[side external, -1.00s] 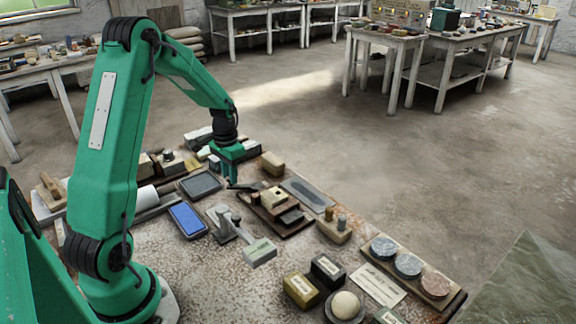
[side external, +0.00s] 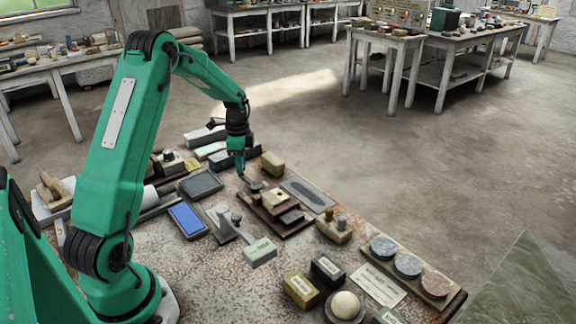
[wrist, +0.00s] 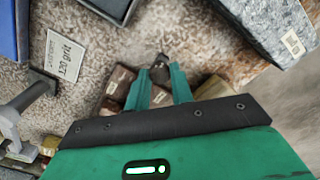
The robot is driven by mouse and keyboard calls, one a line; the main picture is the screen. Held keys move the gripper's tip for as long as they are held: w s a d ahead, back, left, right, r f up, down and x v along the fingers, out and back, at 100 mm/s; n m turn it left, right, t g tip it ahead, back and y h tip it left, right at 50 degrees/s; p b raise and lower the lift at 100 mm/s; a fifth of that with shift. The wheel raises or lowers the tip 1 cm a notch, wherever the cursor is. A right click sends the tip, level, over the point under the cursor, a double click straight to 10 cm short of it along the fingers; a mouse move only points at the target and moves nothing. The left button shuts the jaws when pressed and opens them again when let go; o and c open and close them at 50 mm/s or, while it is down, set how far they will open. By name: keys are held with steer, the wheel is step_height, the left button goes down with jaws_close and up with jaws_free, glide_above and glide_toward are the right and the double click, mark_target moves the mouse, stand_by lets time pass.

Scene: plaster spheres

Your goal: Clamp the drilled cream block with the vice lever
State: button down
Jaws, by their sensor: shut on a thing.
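The drilled cream block (side external: 275,198) sits in the small dark wooden vice (side external: 274,226) near the middle of the bench in the side view. A hole shows in the block. The vice's dark lever (side external: 253,185) is at its left end. My gripper (side external: 241,174) is shut on the lever's end, pointing down, just left of the block and apart from it. In the wrist view, a dark knob (wrist: 160,70) shows between my gripper's two green fingers (wrist: 160,88). The cream block and most of the vice are not clearly seen there, and the gripper body covers the lower part.
A blue tray (side external: 188,219) and a grey tray (side external: 200,184) lie to the left. A pegged wooden block (side external: 334,230) is at the right.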

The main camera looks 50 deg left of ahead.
steer(key=shift+w+m, duration=0.3)
steer(key=shift+m, duration=0.1)
steer(key=c, duration=1.2)
jaws_free()
steer(key=shift+r, duration=3.95)
